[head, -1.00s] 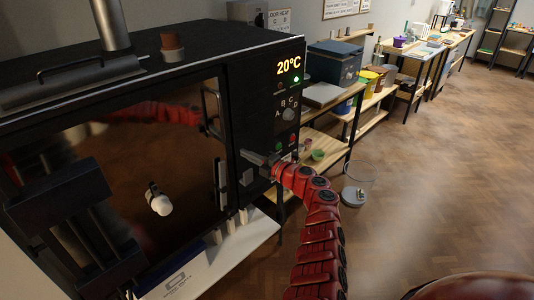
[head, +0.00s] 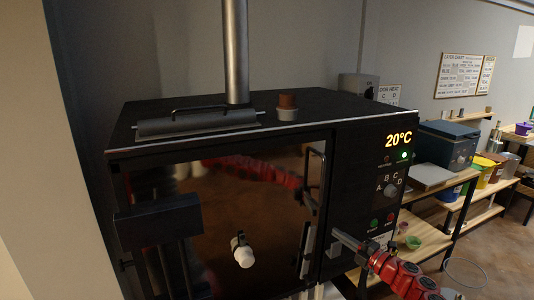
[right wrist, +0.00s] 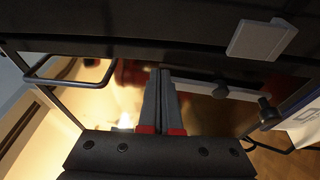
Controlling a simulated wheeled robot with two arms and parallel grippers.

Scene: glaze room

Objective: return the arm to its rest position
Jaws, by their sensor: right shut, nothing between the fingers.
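My right arm (head: 405,277) is red and comes in from the lower right of the head view. Its grey right gripper (head: 345,238) points left, in front of the kiln's lower right front. In the right wrist view the two fingers (right wrist: 163,98) lie together with nothing between them. I cannot tell whether the fingertips touch the kiln. The black kiln (head: 358,160) has a reflective door (head: 215,200) that looks shut, with an upright handle (head: 315,180). My left gripper is not in view.
The kiln panel shows 20°C, a lit green lamp and a dial (head: 390,190). A brown and grey piece (head: 287,107) stands on top near a metal flue (head: 235,50). Shelves right hold a blue box (head: 447,145) and coloured tubs. Some floor shows at far right.

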